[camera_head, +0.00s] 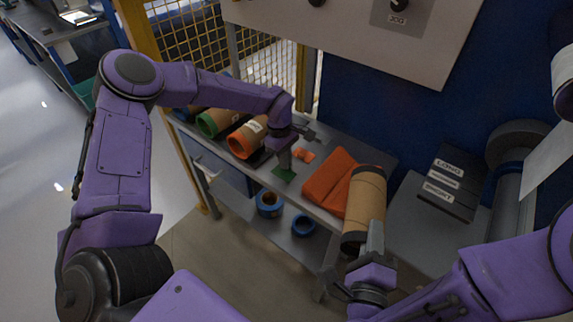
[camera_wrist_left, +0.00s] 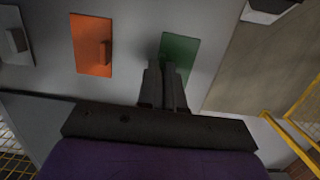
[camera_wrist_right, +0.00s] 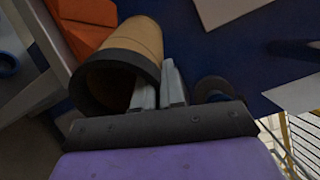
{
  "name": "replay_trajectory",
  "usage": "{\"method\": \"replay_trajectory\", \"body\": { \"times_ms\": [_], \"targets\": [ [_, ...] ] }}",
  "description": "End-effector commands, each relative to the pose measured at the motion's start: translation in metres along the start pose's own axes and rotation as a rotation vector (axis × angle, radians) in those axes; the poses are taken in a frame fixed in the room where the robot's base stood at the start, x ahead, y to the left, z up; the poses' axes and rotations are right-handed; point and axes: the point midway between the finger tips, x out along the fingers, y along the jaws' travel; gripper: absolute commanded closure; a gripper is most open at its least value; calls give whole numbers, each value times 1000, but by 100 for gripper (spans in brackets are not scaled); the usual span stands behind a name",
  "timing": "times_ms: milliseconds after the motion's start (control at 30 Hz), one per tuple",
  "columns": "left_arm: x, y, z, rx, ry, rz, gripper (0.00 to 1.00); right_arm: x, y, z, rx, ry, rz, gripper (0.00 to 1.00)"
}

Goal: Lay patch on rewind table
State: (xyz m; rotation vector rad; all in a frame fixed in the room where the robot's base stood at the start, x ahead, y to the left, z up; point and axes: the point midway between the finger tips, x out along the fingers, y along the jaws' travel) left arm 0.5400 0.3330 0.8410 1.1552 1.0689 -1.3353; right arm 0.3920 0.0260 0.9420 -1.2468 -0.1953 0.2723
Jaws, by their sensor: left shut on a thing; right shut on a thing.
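A green patch (camera_head: 284,174) is at the fingertips of my left gripper (camera_head: 285,160), over the front edge of the grey table (camera_head: 325,190). The patch also shows in the left wrist view (camera_wrist_left: 180,48), where the shut fingers meet it; whether it touches the table is unclear. An orange patch (camera_head: 303,155) with a raised tab lies on the grey surface beside it. My right gripper (camera_head: 374,240) is shut on the near end of a brown roll (camera_head: 367,195) with dark end rings. In the right wrist view, the fingers grip the roll's wall (camera_wrist_right: 140,42).
Brown rolls with green (camera_head: 208,124) and orange (camera_head: 238,145) ends lie on the table's left. An orange cradle (camera_head: 325,178) stands beside the held roll. Blue rings (camera_head: 269,203) sit on the lower shelf. A labelled dark rack (camera_head: 448,183) is at the right.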

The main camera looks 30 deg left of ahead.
Motion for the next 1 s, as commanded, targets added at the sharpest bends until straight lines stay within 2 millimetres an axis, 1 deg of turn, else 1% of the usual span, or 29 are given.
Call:
{"method": "replay_trajectory", "body": {
  "times_ms": [100, 200, 267, 300, 567, 667, 767, 1000],
  "targets": [
    [-1, 0, 0, 0, 0, -1, 100, 0, -2, 0, 1, 0, -1, 100],
    [3, 0, 0, -1, 0, -2, 100, 0, 1, -1, 1, 1, -1, 100],
    [2, 0, 0, -1, 0, -1, 81, 0, 0, 0, 1, 1, -1, 100],
    [2, 0, 0, -1, 0, -1, 69, 0, 0, 0, 1, 1, -1, 100],
    [1, 0, 0, 0, 0, -1, 69, 0, 0, 0, 1, 1, -1, 100],
    [-5, 0, 1, 0, 0, 1, 69, 0, -3, 1, 1, 1, -1, 100],
    [-22, 1, 0, -1, -1, 4, 69, 0, 1, -1, 1, 1, -1, 100],
    [-84, 1, 0, -1, -1, 5, 69, 0, 7, -2, 1, 1, -1, 100]
  ]
}}
